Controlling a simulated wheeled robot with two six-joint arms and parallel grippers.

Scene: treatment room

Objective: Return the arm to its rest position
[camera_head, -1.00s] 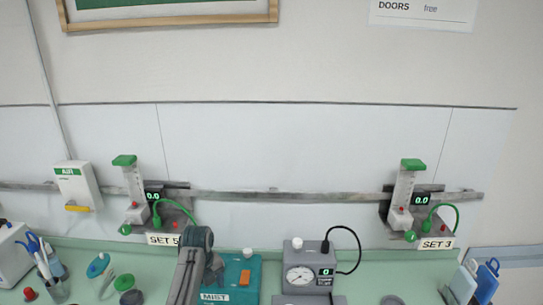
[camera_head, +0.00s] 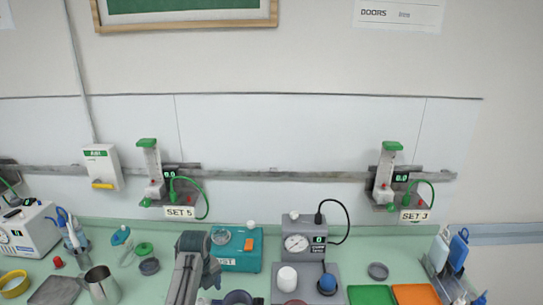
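One of my arms, dark grey, rises from the bottom edge left of the middle. Its bent upper joint stands in front of the teal MIST box (camera_head: 243,262) and hides part of its label. No gripper fingers show on this arm, and my other arm is out of view. Whether either gripper holds anything cannot be seen.
Flowmeters SET 5 (camera_head: 152,168) and SET 3 (camera_head: 386,170) hang on the wall rail.

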